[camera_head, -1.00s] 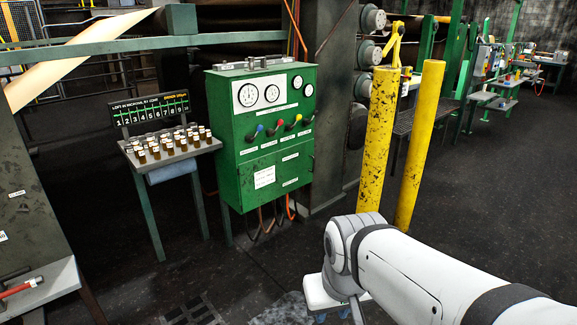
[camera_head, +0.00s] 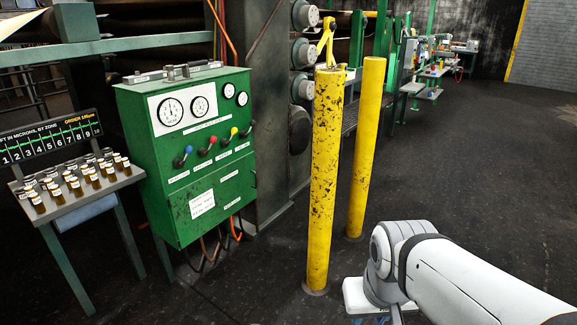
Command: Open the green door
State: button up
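A green cabinet (camera_head: 188,130) stands left of centre, with round gauges and several coloured levers on its front. Its lower front has a green door (camera_head: 209,202) with a white label and a dark handle at its right edge. The door looks closed. My white arm comes in from the lower right, well to the right of the cabinet and apart from it. My gripper is not clearly visible; the arm's end is cut off at the bottom of the view.
Two yellow posts (camera_head: 326,190) (camera_head: 366,145) stand between the cabinet and my arm. A rack of small brown bottles (camera_head: 85,185) stands left of the cabinet. Cables hang below the cabinet. Dark open floor (camera_head: 480,165) lies to the right.

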aim_at(197, 207)
jog(key=z, duration=0.4)
jog(key=i, duration=1.85)
jog(key=u, duration=0.5)
jog(key=k, duration=0.75)
jog(key=u, duration=0.2)
jog(key=i, duration=0.75)
jog(key=z, duration=0.15)
